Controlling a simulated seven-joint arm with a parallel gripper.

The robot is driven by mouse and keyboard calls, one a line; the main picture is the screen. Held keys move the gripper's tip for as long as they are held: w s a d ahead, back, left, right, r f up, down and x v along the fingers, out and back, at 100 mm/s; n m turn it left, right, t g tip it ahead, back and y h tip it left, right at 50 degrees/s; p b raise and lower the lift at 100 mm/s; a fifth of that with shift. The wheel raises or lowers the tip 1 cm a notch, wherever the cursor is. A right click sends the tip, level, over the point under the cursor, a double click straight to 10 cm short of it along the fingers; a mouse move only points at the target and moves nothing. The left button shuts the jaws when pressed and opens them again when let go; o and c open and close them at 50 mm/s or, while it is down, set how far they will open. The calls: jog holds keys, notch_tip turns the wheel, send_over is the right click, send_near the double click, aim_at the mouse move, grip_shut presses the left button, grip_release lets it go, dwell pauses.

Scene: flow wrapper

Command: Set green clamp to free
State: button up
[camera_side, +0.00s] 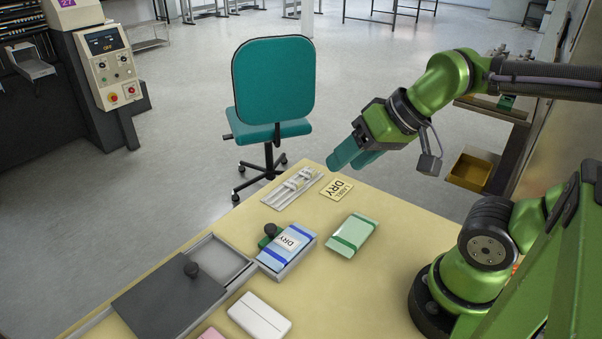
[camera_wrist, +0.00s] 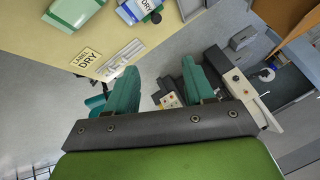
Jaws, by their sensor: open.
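In the wrist view the clamp's black knob (camera_wrist: 156,18) shows at the top edge beside the blue pack (camera_wrist: 133,10). My gripper (camera_side: 352,156) has teal fingers, apart and empty, in the air beyond the table's far edge, well away from the clamp. Its fingers also show apart in the wrist view (camera_wrist: 158,82).
A pale green pack (camera_side: 352,234) lies right of the blue pack. A DRY label card (camera_side: 337,190) and a white slotted rack (camera_side: 293,187) lie near the far edge. A grey tray with a knobbed sliding lid (camera_side: 170,299) and a white box (camera_side: 259,317) are nearer. A teal chair (camera_side: 273,82) stands beyond.

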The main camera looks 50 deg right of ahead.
jog(key=shift+o, duration=0.3)
jog(key=m+g+h, duration=0.2)
jog(key=m+g, duration=0.5)
jog(key=m, duration=0.7)
send_over(269, 228)
notch_tip(269, 228, down, 5)
notch_tip(269, 228, down, 16)
